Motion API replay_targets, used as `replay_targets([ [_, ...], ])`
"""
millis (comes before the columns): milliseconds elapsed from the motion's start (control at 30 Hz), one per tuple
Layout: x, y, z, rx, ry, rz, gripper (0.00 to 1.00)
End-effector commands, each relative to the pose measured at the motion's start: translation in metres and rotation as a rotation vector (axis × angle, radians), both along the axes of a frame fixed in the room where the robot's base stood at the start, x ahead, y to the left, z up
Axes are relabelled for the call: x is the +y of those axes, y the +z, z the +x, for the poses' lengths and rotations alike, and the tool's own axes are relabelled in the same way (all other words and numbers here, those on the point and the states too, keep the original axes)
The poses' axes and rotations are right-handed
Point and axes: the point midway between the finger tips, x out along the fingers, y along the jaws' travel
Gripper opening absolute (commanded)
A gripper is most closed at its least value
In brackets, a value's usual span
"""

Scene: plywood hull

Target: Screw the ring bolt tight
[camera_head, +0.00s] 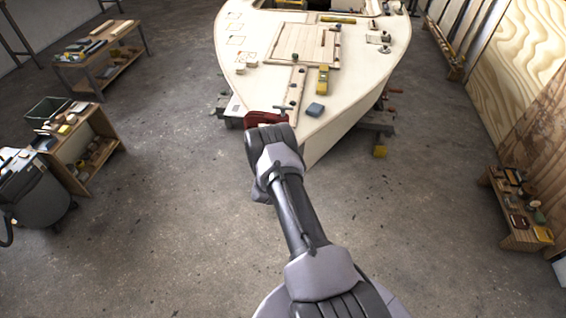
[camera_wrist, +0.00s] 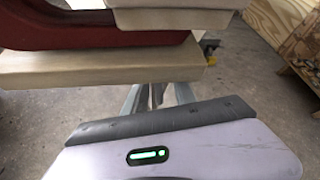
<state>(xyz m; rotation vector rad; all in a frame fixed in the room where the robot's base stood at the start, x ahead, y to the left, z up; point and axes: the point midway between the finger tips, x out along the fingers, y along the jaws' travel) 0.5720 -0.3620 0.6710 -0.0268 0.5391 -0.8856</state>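I cannot make out the ring bolt in either view. A red clamp (camera_head: 262,118) with a grey T-shaped handle (camera_head: 283,108) sits at the bow of the plywood hull (camera_head: 330,119). In the wrist view the red clamp (camera_wrist: 50,35) spans the upper left, just above a pale wooden board (camera_wrist: 100,68). My gripper (camera_wrist: 155,97) is at the bow, close under the board. Its pale body with a green light fills the bottom of the wrist view. Grey shapes beyond the body are partly covered by board and body, so its opening is unclear. In the head view my arm hides the gripper.
A low rack (camera_head: 520,208) stands at right. The floor around my arm is clear.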

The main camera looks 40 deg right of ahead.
Motion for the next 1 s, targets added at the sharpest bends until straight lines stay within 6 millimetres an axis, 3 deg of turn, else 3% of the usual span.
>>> replay_targets([
  [367, 0.009, 0.006, -0.004, 0.001, 0.005, 0.000, 0.32],
  [800, 0.096, 0.061, -0.064, 0.002, 0.005, 0.000, 0.32],
  [1000, 0.124, 0.075, -0.084, 0.000, 0.004, 0.000, 0.32],
])
